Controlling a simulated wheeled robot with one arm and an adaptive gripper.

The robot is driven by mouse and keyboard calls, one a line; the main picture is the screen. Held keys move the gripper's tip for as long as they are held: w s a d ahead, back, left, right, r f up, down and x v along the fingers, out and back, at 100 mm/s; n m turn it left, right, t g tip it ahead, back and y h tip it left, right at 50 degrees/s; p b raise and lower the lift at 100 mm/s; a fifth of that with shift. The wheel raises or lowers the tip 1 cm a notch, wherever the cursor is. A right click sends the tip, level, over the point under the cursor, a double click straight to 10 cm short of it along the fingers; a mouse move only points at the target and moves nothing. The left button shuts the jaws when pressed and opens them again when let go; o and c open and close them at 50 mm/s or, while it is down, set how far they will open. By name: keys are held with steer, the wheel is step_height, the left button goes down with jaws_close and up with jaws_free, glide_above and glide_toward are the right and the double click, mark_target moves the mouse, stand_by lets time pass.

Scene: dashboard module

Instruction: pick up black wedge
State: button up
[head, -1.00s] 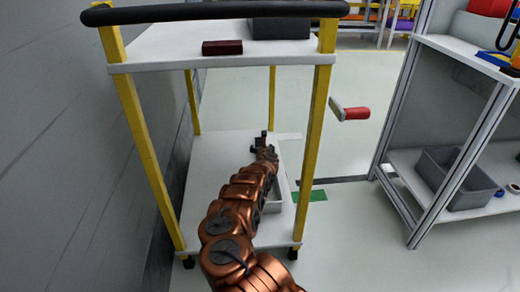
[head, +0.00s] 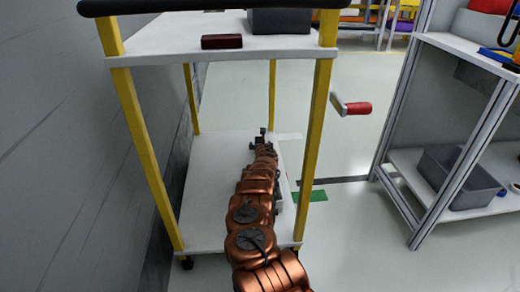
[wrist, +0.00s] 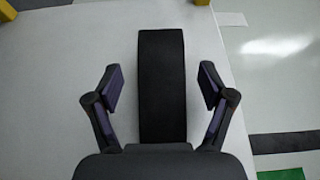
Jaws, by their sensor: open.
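The black wedge (wrist: 161,85) shows in the wrist view as a long dark strip, upright in the picture, on the white lower shelf (wrist: 60,80). My gripper (wrist: 160,88) is open, with one finger on each side of the wedge and a gap between each finger and it. The wedge's near end is hidden behind the gripper body. In the head view my gripper (head: 262,138) is over the lower shelf (head: 205,185) of the yellow-posted cart, and the wedge is too small to make out there.
The cart's upper shelf (head: 180,52) holds a dark red block (head: 222,42) and a grey bin (head: 280,21). Yellow posts (head: 317,140) stand at the corners. A grey bin (head: 455,178) sits on a rack at right. A grey wall is close at left.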

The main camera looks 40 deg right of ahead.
steer(key=shift+d, duration=0.1)
steer(key=c, duration=1.4)
steer(key=shift+c, duration=0.2)
